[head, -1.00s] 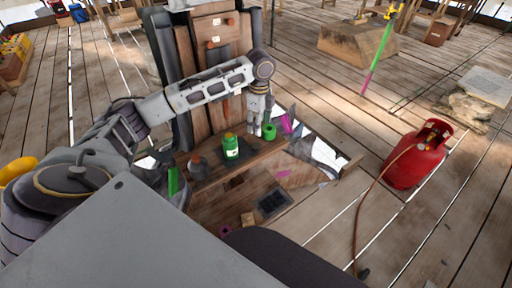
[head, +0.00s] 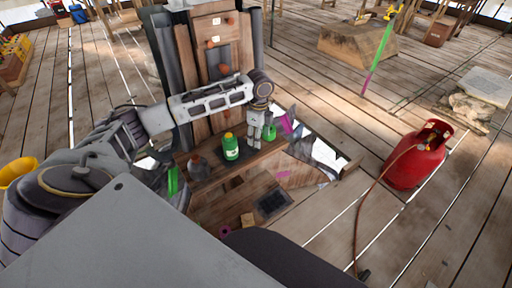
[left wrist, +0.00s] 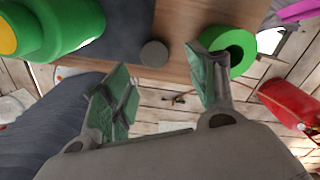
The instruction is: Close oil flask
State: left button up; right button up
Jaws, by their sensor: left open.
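A green bottle (head: 231,147) with a yellow cap and a pale label stands upright on the wooden bench (head: 290,176). It also shows at the upper left of the left wrist view (left wrist: 62,22). A squat dark flask (head: 199,166) stands left of it. I cannot tell for certain which one is the oil flask. A small grey disc (left wrist: 154,54), perhaps a cap, lies by the bench edge, between my fingertips in the left wrist view. My left gripper (head: 255,140) points down, open and empty, right of the green bottle; its fingers show in the left wrist view (left wrist: 157,64).
A green ring (head: 269,132) is close beside my left gripper and also shows in the left wrist view (left wrist: 236,48). Tall wooden boards (head: 220,60) rise behind the bench. A red gas cylinder (head: 416,158) with a hose stands on the floor to the right.

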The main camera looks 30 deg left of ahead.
pick_arm(q)
jog(key=f, duration=0.4)
jog(key=shift+s+a, duration=0.3)
jog(key=shift+a, duration=0.05)
jog(key=shift+f, duration=0.5)
pick_arm(e)
jog(key=shift+w+a, duration=0.45)
jog(key=shift+a, duration=0.3)
jog(key=shift+s+d+f, duration=0.1)
jog(key=shift+s+d, duration=0.05)
pick_arm(q)
jog(key=shift+c, duration=0.4)
jog(key=c, duration=0.7)
pick_arm(e)
jog(key=shift+d, duration=0.75)
